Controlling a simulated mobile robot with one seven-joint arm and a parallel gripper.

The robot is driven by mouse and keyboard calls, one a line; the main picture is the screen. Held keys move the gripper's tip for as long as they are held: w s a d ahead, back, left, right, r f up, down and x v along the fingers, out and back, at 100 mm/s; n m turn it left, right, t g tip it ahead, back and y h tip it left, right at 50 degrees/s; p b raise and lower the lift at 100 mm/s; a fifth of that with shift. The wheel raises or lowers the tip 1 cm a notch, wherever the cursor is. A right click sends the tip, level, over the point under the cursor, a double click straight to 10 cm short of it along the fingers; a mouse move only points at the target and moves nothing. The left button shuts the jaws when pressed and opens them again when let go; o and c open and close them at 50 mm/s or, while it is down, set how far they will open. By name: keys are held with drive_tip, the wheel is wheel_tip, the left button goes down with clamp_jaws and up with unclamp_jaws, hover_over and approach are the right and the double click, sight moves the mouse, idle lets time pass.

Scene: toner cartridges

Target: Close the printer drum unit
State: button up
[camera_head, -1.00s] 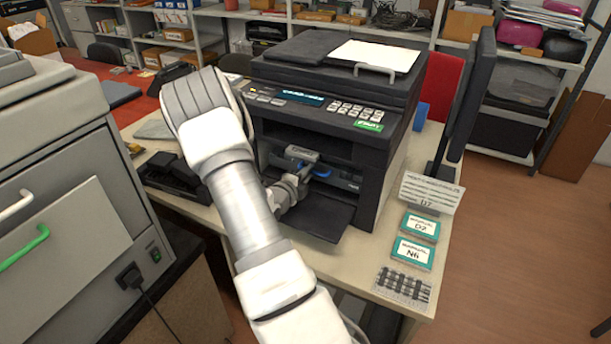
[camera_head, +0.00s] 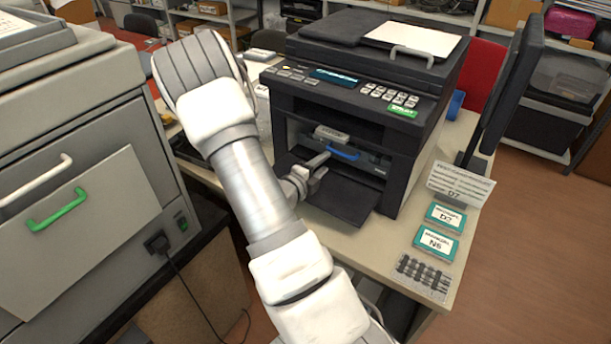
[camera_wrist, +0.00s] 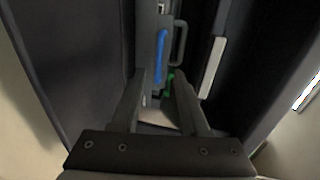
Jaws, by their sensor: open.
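The black printer (camera_head: 372,92) stands on the table with its front door (camera_head: 335,193) folded down. Inside the opening, the drum unit (camera_head: 360,162) shows a blue handle (camera_head: 343,153). The blue handle also shows in the wrist view (camera_wrist: 161,57), ahead of the fingers. My gripper (camera_head: 318,168) is at the printer's opening, above the folded-down door and just left of and below the blue handle. In the wrist view my gripper (camera_wrist: 158,90) is open, with nothing held between its fingers. Whether a finger touches the drum unit cannot be told.
A grey machine (camera_head: 75,130) with a green handle (camera_head: 57,210) stands at the left. A monitor (camera_head: 508,85), a sign and two teal-edged cards (camera_head: 437,243) lie right of the printer. The printer's side walls bound the opening closely.

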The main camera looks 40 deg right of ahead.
drive_tip(key=v, duration=0.9)
drive_tip(key=shift+p, duration=0.3)
drive_tip(key=shift+r, duration=0.15)
drive_tip(key=s+a+r+m+g+y, duration=0.25)
drive_tip(key=s+r+m, duration=0.25)
drive_tip(key=m, duration=0.6)
drive_tip(key=s+a+r+m+g+y, duration=0.25)
drive_tip(key=s+r+m, duration=0.3)
drive_tip(key=m, duration=0.45)
drive_tip(key=s+a+r+m+t+y+p, duration=0.1)
drive_tip(key=a+r+m+t+y, duration=0.2)
drive_tip(key=a+m, duration=0.6)
drive_tip(key=s+a+r+m+t+y, duration=0.2)
drive_tip(key=a+r+m+t+y, duration=0.1)
drive_tip(key=a+r+m+y, duration=0.4)
drive_tip(key=a+r+m, duration=0.1)
drive_tip(key=a+m, duration=0.1)
drive_tip(key=a, duration=0.1)
drive_tip(key=shift+a+r+p, duration=0.3)
drive_tip(key=shift+r+p, duration=0.05)
drive_tip(key=shift+d, duration=0.15)
